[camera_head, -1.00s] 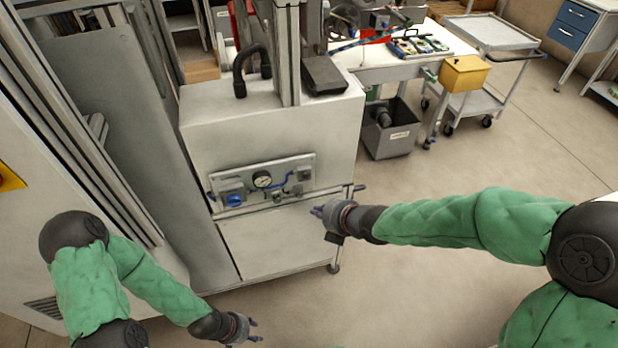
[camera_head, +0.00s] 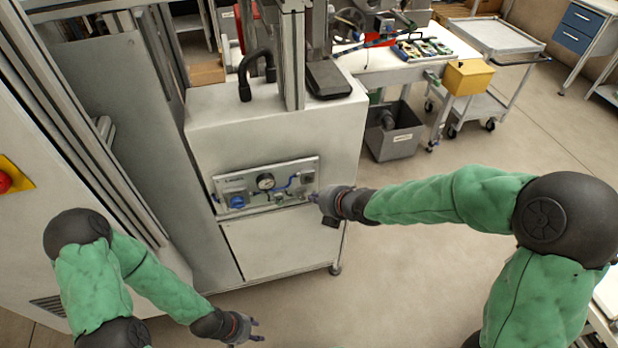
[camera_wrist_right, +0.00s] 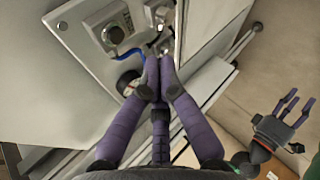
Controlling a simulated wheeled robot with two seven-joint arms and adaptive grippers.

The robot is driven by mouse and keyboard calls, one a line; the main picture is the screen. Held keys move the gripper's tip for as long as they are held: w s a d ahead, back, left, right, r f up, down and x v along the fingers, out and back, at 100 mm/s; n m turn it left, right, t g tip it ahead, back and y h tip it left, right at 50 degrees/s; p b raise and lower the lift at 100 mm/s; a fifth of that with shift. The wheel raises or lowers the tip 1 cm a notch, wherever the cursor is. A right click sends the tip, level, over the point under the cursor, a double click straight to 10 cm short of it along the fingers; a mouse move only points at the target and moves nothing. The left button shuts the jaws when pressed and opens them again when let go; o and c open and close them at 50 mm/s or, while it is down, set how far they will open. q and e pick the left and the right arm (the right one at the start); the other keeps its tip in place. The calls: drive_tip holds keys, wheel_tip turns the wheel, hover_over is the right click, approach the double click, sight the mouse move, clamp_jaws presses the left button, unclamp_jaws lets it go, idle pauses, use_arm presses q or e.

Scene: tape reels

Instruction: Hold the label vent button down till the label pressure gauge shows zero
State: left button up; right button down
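The pneumatic panel (camera_head: 226,185) is on the front of the pale machine cabinet. Its round gauge (camera_head: 266,181) has a white face; the needle is too small to read. The gauge also shows in the right wrist view (camera_wrist_right: 127,82), partly behind a finger. My right gripper (camera_head: 315,197) is at the panel's lower right edge. In the right wrist view its purple fingers (camera_wrist_right: 157,68) are together, their tips over small fittings below the blue tube. I cannot make out the vent button or whether a fingertip touches it. My left gripper (camera_head: 257,330) is open and empty, low in front of the cabinet.
A blue knob (camera_head: 237,201) is at the panel's lower left. A grey fitting (camera_wrist_right: 108,33) is close to the right fingers. A rail runs beneath the panel. A grey bin (camera_head: 392,142) and a trolley (camera_head: 495,35) stand right of the cabinet. The floor in front is clear.

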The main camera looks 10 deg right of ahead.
drive_tip(key=shift+w, duration=1.8)
drive_tip(key=shift+w, duration=0.15)
drive_tip(key=shift+w, duration=0.25)
drive_tip(key=shift+w+r, duration=0.1)
drive_tip(key=shift+w, duration=0.3)
idle(3.1)
drive_tip(key=shift+s, duration=0.85)
drive_tip(key=shift+s+b, duration=0.1)
drive_tip(key=shift+b, duration=0.2)
drive_tip(key=shift+s+b, duration=0.75)
drive_tip(key=shift+s, duration=1.65)
